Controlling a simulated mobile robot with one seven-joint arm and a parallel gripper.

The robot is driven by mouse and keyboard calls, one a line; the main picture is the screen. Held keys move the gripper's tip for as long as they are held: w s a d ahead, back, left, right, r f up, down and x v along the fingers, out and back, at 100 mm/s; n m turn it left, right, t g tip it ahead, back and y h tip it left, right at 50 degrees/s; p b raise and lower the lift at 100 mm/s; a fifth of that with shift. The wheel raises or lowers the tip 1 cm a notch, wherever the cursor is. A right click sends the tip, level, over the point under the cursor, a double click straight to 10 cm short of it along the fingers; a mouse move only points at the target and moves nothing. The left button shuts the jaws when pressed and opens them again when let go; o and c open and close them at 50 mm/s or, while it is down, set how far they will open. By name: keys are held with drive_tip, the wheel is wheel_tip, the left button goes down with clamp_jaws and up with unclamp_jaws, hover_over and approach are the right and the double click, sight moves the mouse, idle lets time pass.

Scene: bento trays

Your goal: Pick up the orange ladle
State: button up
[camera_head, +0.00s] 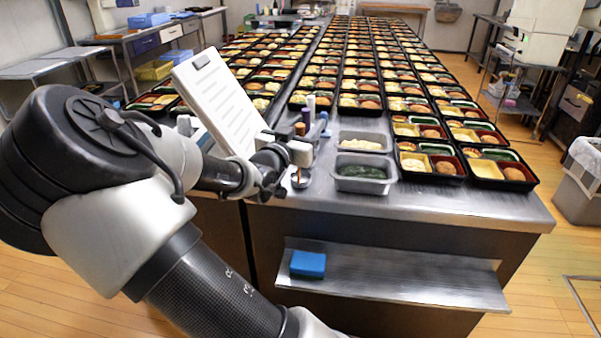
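My gripper (301,152) is at the front edge of the long steel table, left of the metal pans. My own arm hides part of it, and its fingers are too small to tell open from shut. Just below it is a small silvery round bowl shape (301,181) with a bit of orange-brown at its top. This may be the orange ladle, but its handle is not clearly visible. I cannot tell whether the gripper touches it.
A steel pan of green food (363,186) and one of pale food (365,137) stand right of the gripper. Small bottles (311,104) and a white panel (219,103) are close by. Bento trays (430,178) fill the table. A blue block (308,264) lies on the lower shelf.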

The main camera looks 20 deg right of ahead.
clamp_jaws()
